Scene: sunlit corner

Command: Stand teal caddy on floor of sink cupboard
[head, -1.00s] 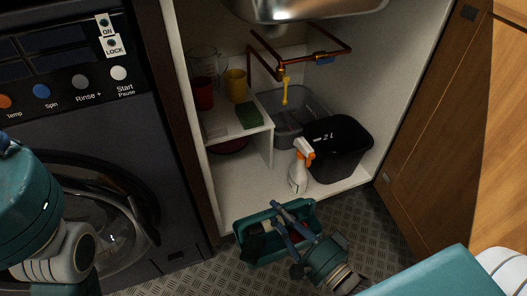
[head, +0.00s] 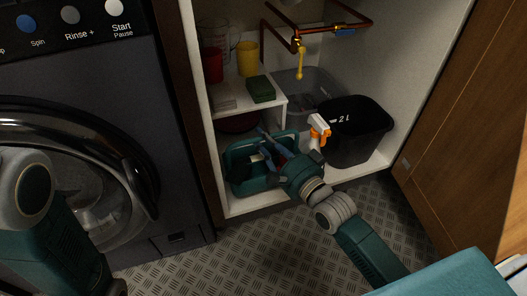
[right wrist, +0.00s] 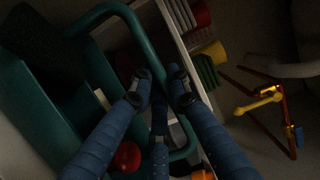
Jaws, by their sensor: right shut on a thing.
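The teal caddy (head: 240,183) is at the front left of the sink cupboard, just inside its opening. Whether its base touches the white cupboard floor (head: 240,207) I cannot tell. My right gripper (head: 271,147) is shut on the caddy's handle. In the right wrist view its fingers (right wrist: 160,88) close around the teal handle (right wrist: 146,40), with the caddy's body to the left. A red thing (right wrist: 127,156) shows low in that view. My left arm shows at the lower left of the head view, but its gripper is out of sight.
A white spray bottle with an orange head (head: 319,132) stands right of the caddy, before a black bin (head: 358,130). A grey tub (head: 300,87) is behind. A white shelf (head: 225,101) holds cups and a green sponge (head: 261,89). Copper pipes (head: 330,29) hang above.

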